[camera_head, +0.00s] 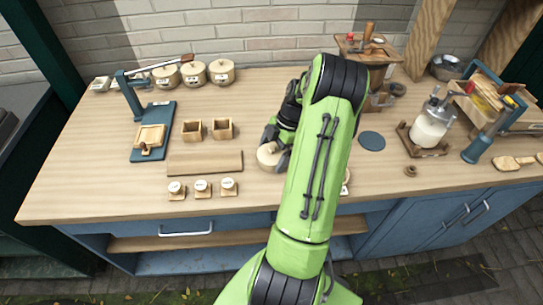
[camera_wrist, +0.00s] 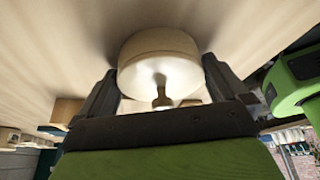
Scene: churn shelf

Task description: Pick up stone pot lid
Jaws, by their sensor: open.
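The stone pot lid (camera_head: 267,156) is a round, pale cream disc on the wooden counter, left of my arm in the head view. In the wrist view the lid (camera_wrist: 150,48) shows with a small knob standing out from its middle. My gripper (camera_head: 276,147) is down at the lid, and my arm hides part of both in the head view. In the wrist view my gripper (camera_wrist: 160,72) is open, with one finger on each side of the lid. I cannot tell whether either finger touches it.
Several lidded pots (camera_head: 194,73) stand at the back left. A blue press stand (camera_head: 152,130), two small wooden boxes (camera_head: 222,128) and a wooden board (camera_head: 205,163) lie left of the lid. A round blue mat (camera_head: 371,141) and a glass churn (camera_head: 430,130) are to the right.

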